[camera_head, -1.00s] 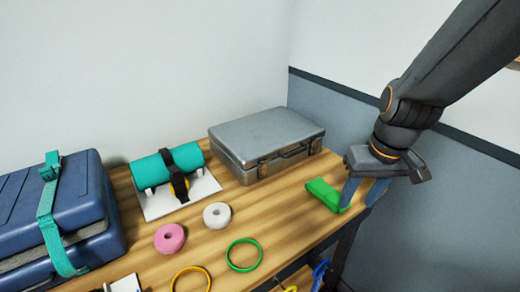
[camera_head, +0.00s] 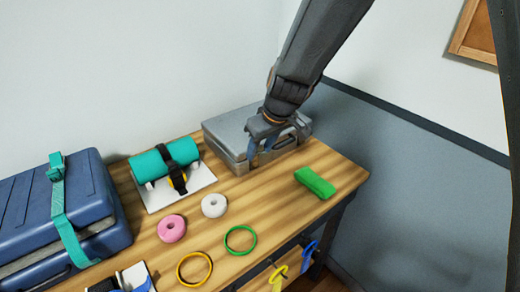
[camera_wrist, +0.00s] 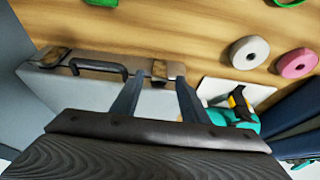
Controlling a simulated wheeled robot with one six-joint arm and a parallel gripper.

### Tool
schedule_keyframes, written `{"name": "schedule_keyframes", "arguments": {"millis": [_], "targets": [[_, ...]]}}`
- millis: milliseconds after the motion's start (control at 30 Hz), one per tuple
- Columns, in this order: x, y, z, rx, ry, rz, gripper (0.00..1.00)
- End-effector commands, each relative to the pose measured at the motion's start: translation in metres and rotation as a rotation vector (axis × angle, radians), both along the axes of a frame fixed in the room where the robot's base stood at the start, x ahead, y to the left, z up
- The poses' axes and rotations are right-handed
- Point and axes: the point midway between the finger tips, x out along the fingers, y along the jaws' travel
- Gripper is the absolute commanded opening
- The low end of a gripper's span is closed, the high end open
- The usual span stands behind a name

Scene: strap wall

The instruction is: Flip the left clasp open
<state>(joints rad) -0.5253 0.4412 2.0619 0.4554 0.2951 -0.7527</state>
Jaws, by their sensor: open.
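The grey metal case (camera_head: 228,120) lies closed at the back of the bench, its handle side facing the front. The left clasp (camera_wrist: 160,69) is the one nearer the teal roll, and the other clasp (camera_wrist: 50,57) is past the handle. My gripper (camera_head: 262,152) is at the front of the case; in the wrist view its open fingers (camera_wrist: 160,80) sit either side of the left clasp, with nothing held. Contact cannot be told. The arm hides part of the case in the head view.
A strapped teal roll (camera_head: 150,164) on a white board and a blue strapped case (camera_head: 20,210) stand left. A green block (camera_head: 315,183), white ring (camera_head: 214,206), pink ring (camera_head: 171,229) and thin hoops lie in front. A wall (camera_head: 400,150) is right.

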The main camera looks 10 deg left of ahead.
Motion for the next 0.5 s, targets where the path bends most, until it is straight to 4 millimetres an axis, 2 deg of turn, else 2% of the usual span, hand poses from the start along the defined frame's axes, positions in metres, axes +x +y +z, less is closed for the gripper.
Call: {"name": "schedule_keyframes", "arguments": {"millis": [167, 433, 467, 500], "targets": [[0.0028, 0.0030, -0.0098, -0.001, -0.001, 0.000, 0.41], [0.0031, 0.0034, -0.0109, 0.000, -0.001, 0.000, 0.41], [0.0031, 0.0034, -0.0109, 0.000, -0.001, 0.000, 0.39], [0.0030, 0.0034, -0.0109, -0.001, -0.001, 0.000, 0.32]]}}
